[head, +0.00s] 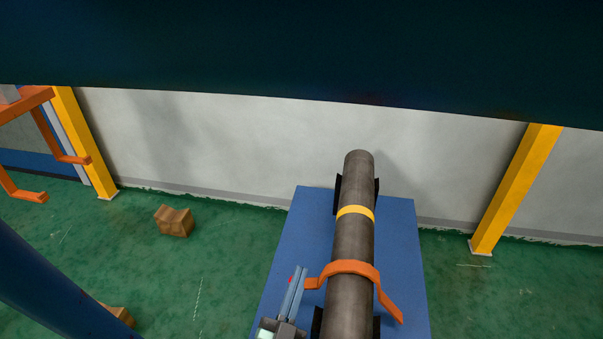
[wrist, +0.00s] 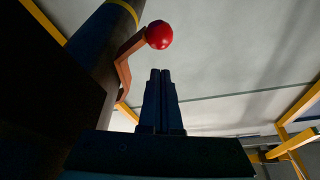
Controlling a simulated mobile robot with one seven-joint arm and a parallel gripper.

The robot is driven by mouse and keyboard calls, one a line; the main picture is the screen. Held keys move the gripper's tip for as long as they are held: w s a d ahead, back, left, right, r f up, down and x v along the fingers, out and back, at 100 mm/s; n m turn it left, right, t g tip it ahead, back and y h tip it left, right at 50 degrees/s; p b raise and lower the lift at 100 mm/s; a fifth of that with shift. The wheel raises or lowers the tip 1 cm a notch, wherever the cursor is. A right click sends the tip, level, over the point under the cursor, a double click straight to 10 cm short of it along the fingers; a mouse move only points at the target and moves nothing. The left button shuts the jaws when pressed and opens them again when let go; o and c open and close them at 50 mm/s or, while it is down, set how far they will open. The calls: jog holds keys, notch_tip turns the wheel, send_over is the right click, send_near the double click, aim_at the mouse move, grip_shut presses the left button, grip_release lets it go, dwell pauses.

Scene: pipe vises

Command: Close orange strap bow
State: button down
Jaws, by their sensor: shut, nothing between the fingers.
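The orange strap bow (head: 348,267) arches over the dark grey pipe (head: 352,240) in the head view. Its left end reaches out beside my gripper, and its right arm slopes down past the pipe's right side. A red ball knob (wrist: 159,34) shows at the strap's end in the wrist view, where the orange strap (wrist: 124,72) runs beside the pipe (wrist: 92,40). My gripper (head: 300,270) is shut and empty, left of the pipe near the strap's left end. In the wrist view its fingertips (wrist: 160,72) point toward the knob, with a visible gap. The knob is mostly hidden in the head view.
The pipe lies along a blue table (head: 400,240) in dark supports and has a yellow band (head: 355,213). Brown blocks (head: 174,221) lie on the green floor at left. Yellow posts (head: 515,190) stand by the pale wall. An orange frame (head: 25,104) is at far left.

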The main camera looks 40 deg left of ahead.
dwell(0.3)
notch_tip(320, 180, up, 10)
jog(key=p, duration=0.7)
